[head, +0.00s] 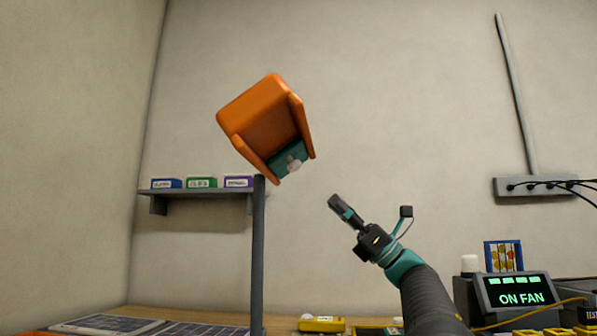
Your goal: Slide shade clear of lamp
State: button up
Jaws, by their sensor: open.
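The orange shade (264,118) is tilted at the top of a grey post, left of centre in the head view. Its open side faces down and to the right. Inside that opening is the teal lamp body (284,163) with a pale round part. The shade's side walls still flank the lamp. My gripper (337,204) is open and empty, to the right of and below the shade, apart from it. It points up and to the left, and its fingers overlap in this view.
The grey post (258,250) rises from a wooden bench (200,314). A wall shelf (195,193) behind holds small labelled boxes. Solar panels lie at lower left. A yellow meter (321,324) and a display unit (515,292) stand along the bench. A power strip (540,187) hangs at right.

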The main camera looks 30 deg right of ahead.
aim_at(298, 168)
jog(key=p+x, duration=0.3)
jog(key=x, duration=0.8)
jog(key=shift+w+a+r, duration=0.1)
jog(key=shift+r, duration=0.05)
grip_shut()
